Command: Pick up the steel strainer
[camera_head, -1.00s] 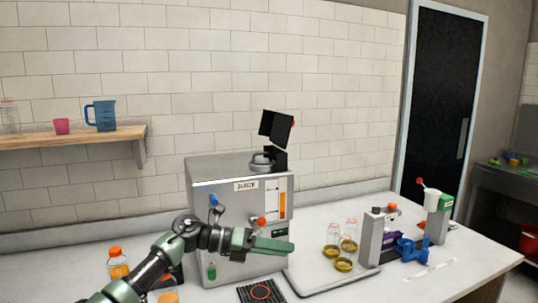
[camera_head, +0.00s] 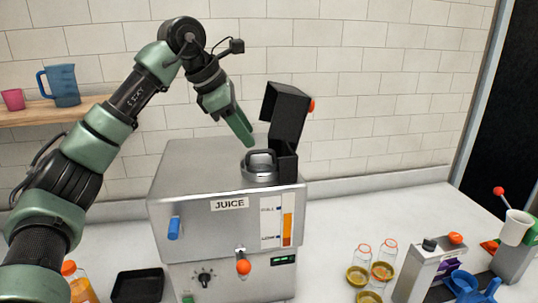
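The steel strainer appears to be the round metal piece with an arched handle (camera_head: 259,174) on top of the juicer (camera_head: 230,230), at the foot of a black upright chute. My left gripper (camera_head: 246,138) points down and right just above and left of that handle, seemingly apart from it. Its green fingers overlap in this view, so its opening cannot be made out. No part of my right gripper shows.
The open black chute (camera_head: 287,115) stands right behind the round metal piece. A black tray (camera_head: 137,286) and an orange bottle (camera_head: 78,284) are left of the juicer. Jars with yellow lids (camera_head: 362,260) and a grey device (camera_head: 428,270) are to its right.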

